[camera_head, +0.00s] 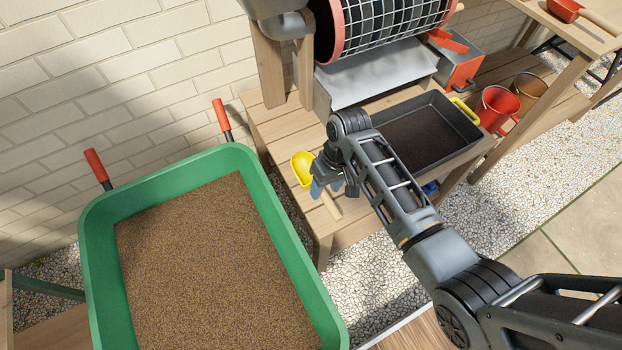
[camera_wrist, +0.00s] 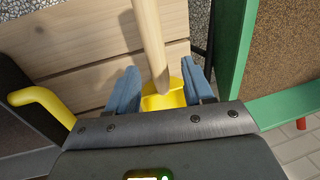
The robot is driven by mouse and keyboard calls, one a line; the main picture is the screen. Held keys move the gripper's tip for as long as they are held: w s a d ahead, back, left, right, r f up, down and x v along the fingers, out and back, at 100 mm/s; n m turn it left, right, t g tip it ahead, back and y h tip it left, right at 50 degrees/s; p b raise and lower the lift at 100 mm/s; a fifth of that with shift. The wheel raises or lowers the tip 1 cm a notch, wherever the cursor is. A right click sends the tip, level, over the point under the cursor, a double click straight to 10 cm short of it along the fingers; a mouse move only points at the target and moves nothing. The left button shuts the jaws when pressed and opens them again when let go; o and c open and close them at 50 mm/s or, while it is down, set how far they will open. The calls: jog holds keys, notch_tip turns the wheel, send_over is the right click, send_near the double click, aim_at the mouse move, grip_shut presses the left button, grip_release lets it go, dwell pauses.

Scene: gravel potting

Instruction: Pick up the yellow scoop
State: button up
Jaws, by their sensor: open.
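The yellow scoop (camera_head: 302,166) lies on the wooden bench with its pale wooden handle pointing toward the front edge in the head view. In the wrist view the scoop (camera_wrist: 165,99) shows between the two blue fingers, its handle (camera_wrist: 149,40) running up past them. My gripper (camera_wrist: 163,88) is open, with a finger on each side of the scoop near where handle and bowl meet. In the head view my gripper (camera_head: 326,188) is partly hidden by my own arm. I cannot tell whether the fingers touch the scoop. Part of the bowl is hidden by the gripper body.
A green wheelbarrow (camera_head: 271,208) full of brown gravel stands left of the bench. A dark tray (camera_head: 453,108) with yellow handles, a rotating sieve (camera_head: 385,25) and a red bucket (camera_head: 496,106) are to the right and behind. A brick wall (camera_head: 120,60) closes the back.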

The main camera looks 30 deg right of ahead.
aim_at(325, 192)
jog(key=shift+a+f, duration=0.15)
jog(key=shift+f, duration=0.8)
jog(key=shift+a+f, duration=0.15)
jog(key=shift+f, duration=0.8)
jog(key=shift+c, duration=0.4)
grip_shut()
